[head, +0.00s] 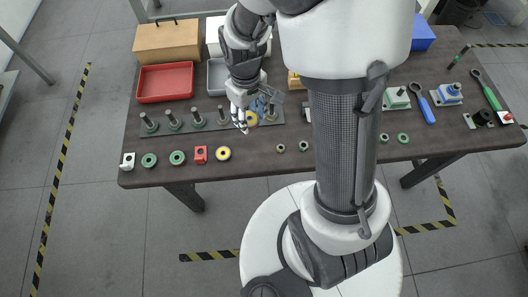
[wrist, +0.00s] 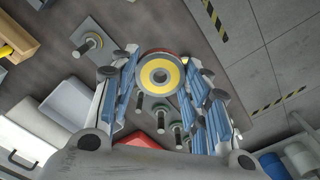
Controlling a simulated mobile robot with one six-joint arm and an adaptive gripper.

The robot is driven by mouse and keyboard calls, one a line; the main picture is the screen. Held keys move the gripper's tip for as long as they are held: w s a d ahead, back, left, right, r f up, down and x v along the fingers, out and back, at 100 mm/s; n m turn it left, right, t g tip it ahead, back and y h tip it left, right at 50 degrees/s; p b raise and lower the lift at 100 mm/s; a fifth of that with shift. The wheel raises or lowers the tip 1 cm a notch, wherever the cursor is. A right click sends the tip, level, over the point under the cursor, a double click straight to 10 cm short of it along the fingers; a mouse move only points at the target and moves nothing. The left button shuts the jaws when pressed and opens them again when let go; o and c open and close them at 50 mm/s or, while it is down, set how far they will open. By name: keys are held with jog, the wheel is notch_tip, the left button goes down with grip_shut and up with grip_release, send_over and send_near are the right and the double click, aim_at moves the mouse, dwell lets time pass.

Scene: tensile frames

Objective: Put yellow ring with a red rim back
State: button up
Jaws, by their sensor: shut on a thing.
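The yellow ring with a red rim (wrist: 144,76) is between my fingers in the wrist view, its flat face toward the camera; a grey centre shows inside the yellow. In the head view its yellow face (head: 251,119) shows beside my gripper (head: 244,117), over the dark strip with upright pegs (head: 184,128). My gripper (wrist: 163,72) is shut on the ring in the wrist view. Pegs show on both sides of it, one at the left (wrist: 90,43) and others below (wrist: 160,119). I cannot tell whether the ring touches a peg.
On the table's front part lie a white block (head: 128,161), green rings (head: 177,158), a red block (head: 198,154) and another yellow ring (head: 223,153). A red tray (head: 165,82), a grey tray (head: 217,77) and a wooden box (head: 167,41) stand behind the strip. Tools lie at the right.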

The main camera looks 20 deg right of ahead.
aim_at(252, 152)
notch_tip(252, 152, down, 20)
jog(key=b, duration=0.6)
jog(key=shift+a+r, duration=0.1)
jog(key=shift+f+b, duration=0.25)
jog(key=shift+b, duration=0.05)
jog(key=o, duration=1.1)
jog(key=shift+r, duration=0.15)
